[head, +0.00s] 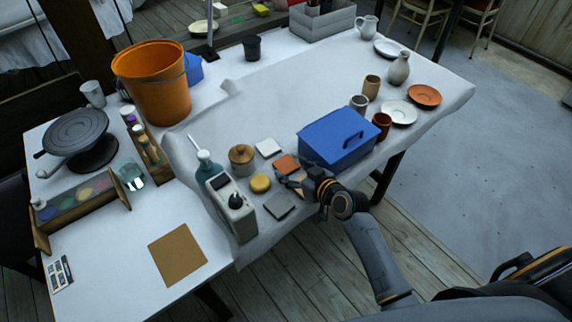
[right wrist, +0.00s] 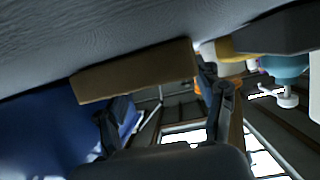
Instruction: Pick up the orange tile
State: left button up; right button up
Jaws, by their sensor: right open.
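The orange tile (head: 286,164) lies flat on the white-covered table in the head view, left of the blue box and just beyond my right gripper (head: 297,181). My right gripper is open and low over the table, and it partly hides a tan tile beside the orange one. In the right wrist view, which looks upside down, a brownish tile (right wrist: 135,75) lies near the two spread fingers (right wrist: 165,105). I cannot tell for sure which tile that is. My left gripper is not in view.
The blue box (head: 337,138) stands close on the right. The table's far middle is clear.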

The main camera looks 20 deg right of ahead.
jog(key=shift+x, duration=1.05)
jog(key=c, duration=1)
jog(key=shift+r, duration=0.15)
